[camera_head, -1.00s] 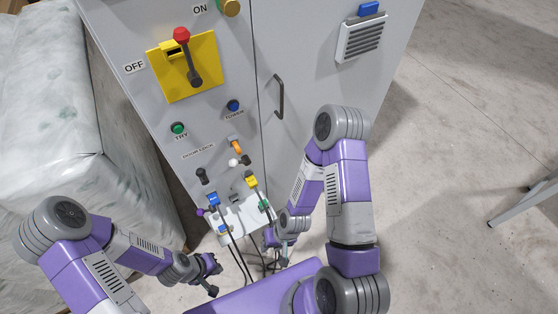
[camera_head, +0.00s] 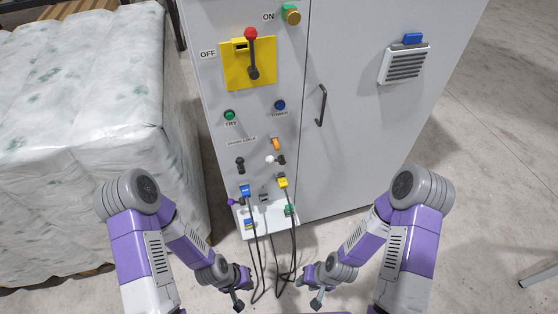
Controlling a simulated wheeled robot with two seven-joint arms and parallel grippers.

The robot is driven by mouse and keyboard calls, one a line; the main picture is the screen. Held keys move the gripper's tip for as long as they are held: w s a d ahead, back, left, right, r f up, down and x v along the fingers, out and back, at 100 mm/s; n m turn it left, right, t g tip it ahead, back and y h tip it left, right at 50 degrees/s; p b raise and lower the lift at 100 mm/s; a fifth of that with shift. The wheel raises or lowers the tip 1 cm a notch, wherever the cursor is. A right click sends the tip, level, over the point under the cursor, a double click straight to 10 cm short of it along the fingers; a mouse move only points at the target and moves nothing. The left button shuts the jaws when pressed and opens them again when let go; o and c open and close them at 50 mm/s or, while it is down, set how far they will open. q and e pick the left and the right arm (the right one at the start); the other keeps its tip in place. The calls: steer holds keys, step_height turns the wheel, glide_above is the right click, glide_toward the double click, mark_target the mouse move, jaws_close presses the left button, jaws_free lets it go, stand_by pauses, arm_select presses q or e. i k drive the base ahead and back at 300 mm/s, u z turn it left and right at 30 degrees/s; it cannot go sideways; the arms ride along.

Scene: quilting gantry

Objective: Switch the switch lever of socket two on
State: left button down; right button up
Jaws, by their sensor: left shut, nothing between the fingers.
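The grey cabinet (camera_head: 345,130) carries the controls on its front. Low on it are a blue plug (camera_head: 245,190), a yellow plug (camera_head: 282,182) and a small dark socket (camera_head: 264,195) between them. Above them are a black lever (camera_head: 240,164), a white-tipped lever (camera_head: 275,160) and an orange lever (camera_head: 277,144). No socket number is readable, so I cannot tell which lever is socket two's. My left gripper (camera_head: 239,297) is shut and empty, below the panel and apart from it. My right gripper (camera_head: 317,301) is also low, to its right; its jaws are too small to read.
Black cables (camera_head: 257,270) hang from the plugs between my grippers. A wrapped pallet load (camera_head: 95,120) stands close on the left. A yellow plate with a red-tipped main lever (camera_head: 251,50) is higher up. Open floor (camera_head: 490,190) lies to the right.

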mark_target(270, 159)
steer(key=i, duration=0.45)
steer(key=z, duration=0.7)
steer(key=k, duration=0.65)
steer(key=u, duration=0.55)
steer(key=i, duration=0.5)
steer(key=u, duration=0.05)
